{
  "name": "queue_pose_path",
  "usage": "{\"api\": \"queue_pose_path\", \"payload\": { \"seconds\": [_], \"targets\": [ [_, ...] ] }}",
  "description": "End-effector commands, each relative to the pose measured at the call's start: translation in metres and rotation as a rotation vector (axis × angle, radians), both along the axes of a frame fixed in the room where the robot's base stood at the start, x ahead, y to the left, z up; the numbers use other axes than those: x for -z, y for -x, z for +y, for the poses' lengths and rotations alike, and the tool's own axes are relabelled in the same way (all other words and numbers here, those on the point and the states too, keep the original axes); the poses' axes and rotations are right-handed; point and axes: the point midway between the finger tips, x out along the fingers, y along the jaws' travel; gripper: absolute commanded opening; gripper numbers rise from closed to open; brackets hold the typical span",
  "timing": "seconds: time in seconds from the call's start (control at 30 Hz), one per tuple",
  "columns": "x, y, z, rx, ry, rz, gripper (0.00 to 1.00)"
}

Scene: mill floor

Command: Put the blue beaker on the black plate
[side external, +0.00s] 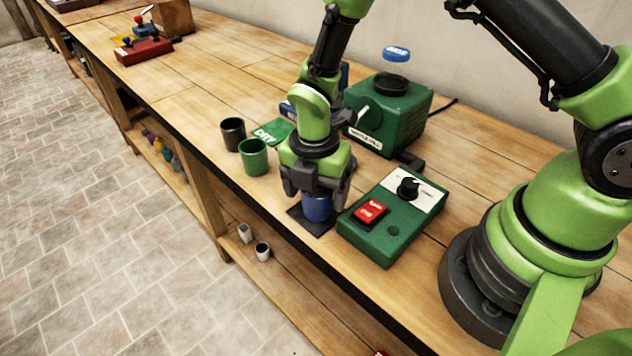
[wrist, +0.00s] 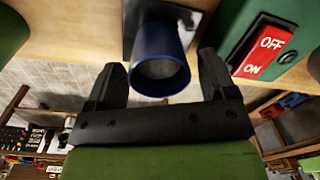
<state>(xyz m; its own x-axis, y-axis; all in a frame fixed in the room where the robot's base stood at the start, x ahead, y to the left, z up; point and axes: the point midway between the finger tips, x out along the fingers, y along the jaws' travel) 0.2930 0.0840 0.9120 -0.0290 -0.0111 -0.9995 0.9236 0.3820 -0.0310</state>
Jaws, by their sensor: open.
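The blue beaker (side external: 317,208) stands upright on the black plate (side external: 306,223) in the side view, directly under my gripper (side external: 315,192). In the wrist view the blue beaker (wrist: 158,60) shows its open mouth toward the camera, with a strip of the black plate (wrist: 187,18) behind it. My gripper (wrist: 158,85) is open, with one finger on each side of the beaker and a visible gap to it. The gripper hides part of the beaker in the side view.
A green control box (side external: 392,220) with a red switch and black knob stands close right of the plate. A green machine (side external: 388,115) is behind. A green beaker (side external: 254,158) and a dark beaker (side external: 232,134) stand to the left. The bench's front edge is near the plate.

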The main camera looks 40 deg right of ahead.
Motion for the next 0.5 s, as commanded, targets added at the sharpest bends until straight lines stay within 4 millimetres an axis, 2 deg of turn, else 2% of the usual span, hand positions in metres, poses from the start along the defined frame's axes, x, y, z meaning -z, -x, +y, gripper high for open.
{"api": "queue_pose_path", "payload": {
  "seconds": [0.17,0.5],
  "targets": [
    [-0.016,-0.001,0.0,-0.001,-0.001,-0.004,0.78],
    [-0.089,-0.003,0.001,0.0,-0.001,-0.006,0.78]
  ]
}}
